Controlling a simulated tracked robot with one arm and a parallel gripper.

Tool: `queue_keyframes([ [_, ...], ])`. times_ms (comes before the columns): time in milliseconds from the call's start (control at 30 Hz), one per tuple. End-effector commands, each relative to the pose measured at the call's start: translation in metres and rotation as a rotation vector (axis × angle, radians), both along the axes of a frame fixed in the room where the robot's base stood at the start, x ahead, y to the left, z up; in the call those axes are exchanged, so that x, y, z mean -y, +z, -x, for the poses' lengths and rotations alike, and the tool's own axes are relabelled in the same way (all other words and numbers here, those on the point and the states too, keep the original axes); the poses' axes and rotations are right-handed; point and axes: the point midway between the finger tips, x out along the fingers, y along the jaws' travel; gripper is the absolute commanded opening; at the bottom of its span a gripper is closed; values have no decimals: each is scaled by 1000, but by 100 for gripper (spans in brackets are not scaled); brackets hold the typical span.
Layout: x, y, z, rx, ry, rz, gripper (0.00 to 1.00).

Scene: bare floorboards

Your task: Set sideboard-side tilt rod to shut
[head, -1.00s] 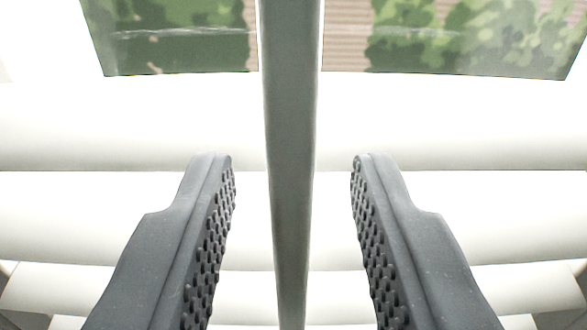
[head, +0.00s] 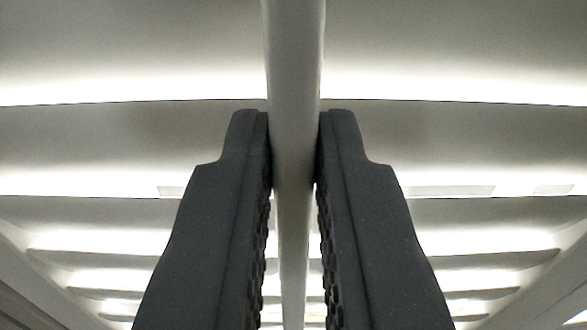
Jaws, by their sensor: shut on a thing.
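The tilt rod (head: 294,60) is a pale grey upright bar that runs down the middle of the head view. My gripper (head: 294,125) is shut on it, with one dark finger pressed against each side near the fingertips. The rod passes on down between the fingers, where their studded pads partly hide it. Behind it are the wide slats (head: 130,145) of the blind, lying across the whole view. Thin bright bands show between the slats. From this view alone I cannot tell which side of the room the rod is on.
Pale slanting frame edges (head: 545,280) show at the lower right and lower left. The slats fill the space behind the rod and fingers. No other loose object shows.

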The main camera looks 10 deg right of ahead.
Motion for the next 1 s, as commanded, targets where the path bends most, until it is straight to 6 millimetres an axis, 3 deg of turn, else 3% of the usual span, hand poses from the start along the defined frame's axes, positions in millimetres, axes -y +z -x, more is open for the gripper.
queue_keyframes([
  [233,-1,7,0,13,1,3,0],
  [333,-1,7,0,13,0,3,33],
  [733,-1,4,4,9,0,2,33],
  [1000,-9,3,33,9,1,2,33],
])
